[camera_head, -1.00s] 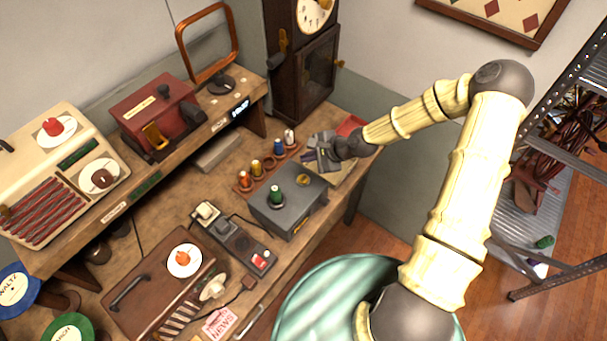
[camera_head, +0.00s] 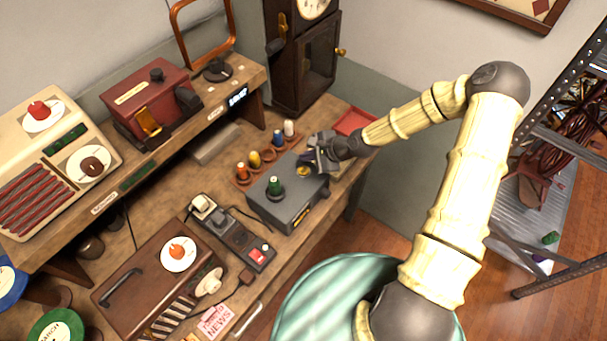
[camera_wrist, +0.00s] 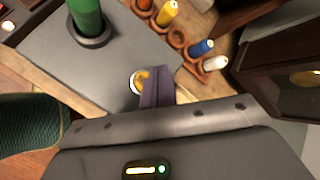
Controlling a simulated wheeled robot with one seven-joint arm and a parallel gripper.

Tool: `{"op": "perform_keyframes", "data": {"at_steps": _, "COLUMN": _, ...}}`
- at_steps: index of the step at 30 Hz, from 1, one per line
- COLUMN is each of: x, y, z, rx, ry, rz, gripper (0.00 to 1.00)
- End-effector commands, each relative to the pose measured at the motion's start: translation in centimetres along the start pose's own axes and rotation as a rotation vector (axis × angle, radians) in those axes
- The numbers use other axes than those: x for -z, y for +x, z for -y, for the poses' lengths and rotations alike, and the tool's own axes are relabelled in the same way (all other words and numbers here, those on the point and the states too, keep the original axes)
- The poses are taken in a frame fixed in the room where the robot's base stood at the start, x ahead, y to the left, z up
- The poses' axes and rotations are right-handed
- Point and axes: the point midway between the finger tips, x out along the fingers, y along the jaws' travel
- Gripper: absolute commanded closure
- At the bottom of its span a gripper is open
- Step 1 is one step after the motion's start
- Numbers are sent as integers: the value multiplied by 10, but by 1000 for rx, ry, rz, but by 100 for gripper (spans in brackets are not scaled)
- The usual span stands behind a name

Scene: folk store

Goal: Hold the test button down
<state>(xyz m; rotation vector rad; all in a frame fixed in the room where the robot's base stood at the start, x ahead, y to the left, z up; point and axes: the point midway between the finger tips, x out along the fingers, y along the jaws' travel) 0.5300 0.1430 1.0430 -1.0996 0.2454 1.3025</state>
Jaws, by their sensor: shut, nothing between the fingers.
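A grey tester box (camera_head: 285,212) stands on the wooden bench. A green cylinder (camera_head: 274,186) stands in a ring on its top. A round brass button (camera_head: 303,171) sits on the top near the back right corner; it also shows in the wrist view (camera_wrist: 136,82), ringed in white and partly covered by my fingers. My gripper (camera_head: 309,160) is shut and empty, with its fingertips right at the button. In the wrist view the closed purple-grey fingers (camera_wrist: 155,88) overlap the button's right side. I cannot tell whether they touch it or whether it is pressed.
A wooden rack (camera_head: 243,179) with orange, yellow, blue and white cylinders stands just behind the box. A red tray (camera_head: 355,122) lies beyond my gripper. A dark wooden clock (camera_head: 310,60) stands at the back. A power strip (camera_head: 235,238) lies left of the box.

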Motion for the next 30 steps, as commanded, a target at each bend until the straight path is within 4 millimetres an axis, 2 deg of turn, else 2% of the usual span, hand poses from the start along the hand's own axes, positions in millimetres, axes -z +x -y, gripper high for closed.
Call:
{"op": "perform_keyframes", "data": {"at_steps": 1, "x": 6, "y": 8, "z": -6, "rx": 0, "ry": -2, "rz": 0, "gripper": 100}}
{"op": "perform_keyframes", "data": {"at_steps": 9, "x": 18, "y": 24, "z": -17, "rx": 0, "ry": 1, "rz": 0, "gripper": 100}}
{"op": "perform_keyframes", "data": {"at_steps": 30, "x": 19, "y": 25, "z": -18, "rx": 0, "ry": 0, "rz": 0, "gripper": 100}}
